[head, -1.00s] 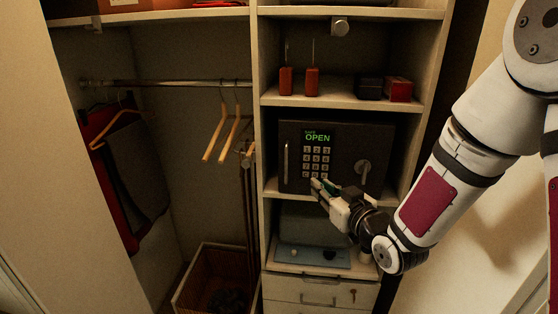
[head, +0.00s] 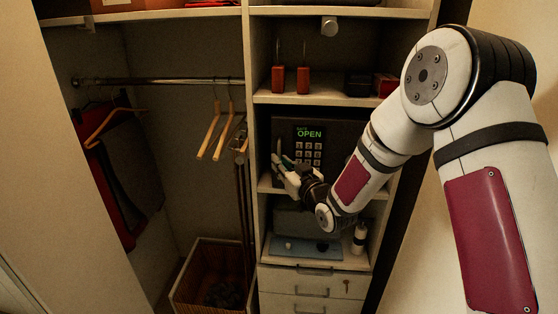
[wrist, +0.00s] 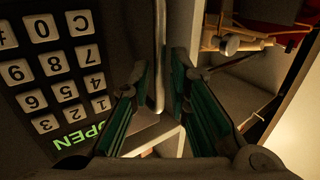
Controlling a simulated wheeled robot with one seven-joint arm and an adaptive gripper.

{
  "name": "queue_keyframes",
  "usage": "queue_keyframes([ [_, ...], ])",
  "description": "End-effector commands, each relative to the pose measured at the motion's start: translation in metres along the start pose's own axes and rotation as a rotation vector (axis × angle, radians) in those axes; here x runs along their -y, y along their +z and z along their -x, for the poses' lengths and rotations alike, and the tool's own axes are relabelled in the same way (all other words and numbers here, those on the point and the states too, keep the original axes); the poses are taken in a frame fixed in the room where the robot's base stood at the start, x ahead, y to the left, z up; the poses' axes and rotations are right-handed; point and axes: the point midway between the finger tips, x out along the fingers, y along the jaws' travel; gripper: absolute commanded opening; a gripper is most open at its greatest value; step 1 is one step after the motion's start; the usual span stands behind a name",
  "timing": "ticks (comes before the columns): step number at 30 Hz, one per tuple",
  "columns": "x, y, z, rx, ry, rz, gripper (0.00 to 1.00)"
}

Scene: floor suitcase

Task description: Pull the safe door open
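The dark safe (head: 340,130) sits on a middle shelf, its green display reading OPEN above a keypad (head: 308,150). Its door looks closed in the head view. The keypad also shows upside down in the wrist view (wrist: 52,65). The upright bar handle (wrist: 160,55) at the door's left side stands between the two green-padded fingers in the wrist view. My gripper (head: 277,164) is at the door's left edge in the head view. The fingers (wrist: 161,72) are apart, one on each side of the handle, with visible gaps. My arm hides the safe's right part.
The shelf above holds red objects (head: 303,80) and a dark box (head: 359,84). Below are a blue mat (head: 310,250), a white bottle (head: 360,237) and drawers (head: 312,283). Hangers (head: 211,135) and a basket (head: 208,270) occupy the open closet on the left.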

Motion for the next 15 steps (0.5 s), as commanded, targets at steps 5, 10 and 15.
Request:
queue_keyframes([
  [5,0.000,0.000,-0.017,0.000,0.000,0.000,0.17],
  [10,0.000,0.001,-0.021,0.002,0.000,0.000,0.17],
  [15,0.000,0.000,-0.021,0.001,0.000,0.000,0.17],
])
